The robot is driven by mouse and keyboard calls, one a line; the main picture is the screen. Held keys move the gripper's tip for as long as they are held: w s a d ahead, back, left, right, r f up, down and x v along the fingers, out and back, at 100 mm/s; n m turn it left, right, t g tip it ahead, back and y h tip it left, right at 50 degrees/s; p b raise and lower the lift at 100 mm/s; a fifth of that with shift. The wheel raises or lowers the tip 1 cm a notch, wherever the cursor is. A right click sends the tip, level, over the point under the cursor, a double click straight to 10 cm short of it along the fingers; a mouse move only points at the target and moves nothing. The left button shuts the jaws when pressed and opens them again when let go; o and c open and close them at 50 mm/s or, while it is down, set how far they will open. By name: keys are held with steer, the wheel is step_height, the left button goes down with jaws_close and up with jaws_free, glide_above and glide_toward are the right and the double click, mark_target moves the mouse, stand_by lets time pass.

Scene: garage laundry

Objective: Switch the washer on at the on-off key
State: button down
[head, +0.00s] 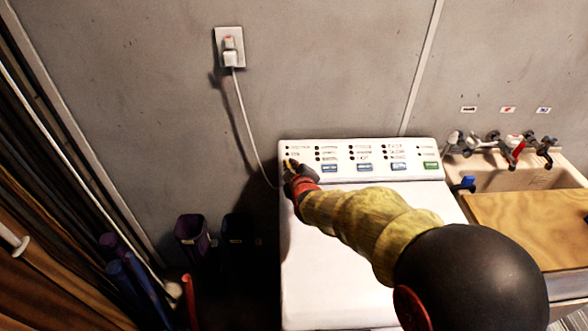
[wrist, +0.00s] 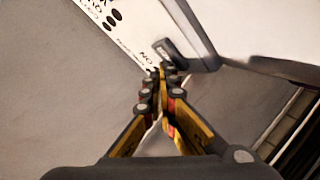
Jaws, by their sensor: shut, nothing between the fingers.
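The washer (head: 325,270) is white, with a sloped control panel (head: 375,145) along its back edge. The panel bears printed labels, dark dots, several blue keys (head: 364,167) and a green key (head: 431,165) at the right end. My gripper (head: 291,165) is at the panel's left end, shut and empty, and hides that corner in the head view. In the wrist view my gripper's fingertips (wrist: 161,71) are beside a dark grey key (wrist: 178,53) with partly visible lettering. I cannot tell whether they touch it.
A plug sits in a wall outlet (head: 229,48), its white cord hanging behind the washer. To the right are a sink with taps (head: 515,145) and a wooden board (head: 530,220). Dark bins (head: 192,235) stand left of the washer. My arm crosses above the lid.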

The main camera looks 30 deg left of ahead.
steer(key=shift+w+f+b, duration=0.1)
steer(key=shift+f+b, duration=0.25)
steer(key=shift+f, duration=0.35)
stand_by(1.1)
steer(key=shift+s+d+r+p, duration=0.1)
steer(key=shift+s+r+p, duration=0.15)
steer(key=shift+r+p, duration=0.5)
steer(key=shift+r, duration=0.2)
steer(key=shift+s+r, duration=0.1)
steer(key=shift+r, duration=0.3)
steer(key=r+p, duration=0.1)
steer(key=s+r+p, duration=0.1)
steer(key=d+r+p, duration=0.1)
steer(key=shift+s+r, duration=0.25)
steer(key=shift+r, duration=0.15)
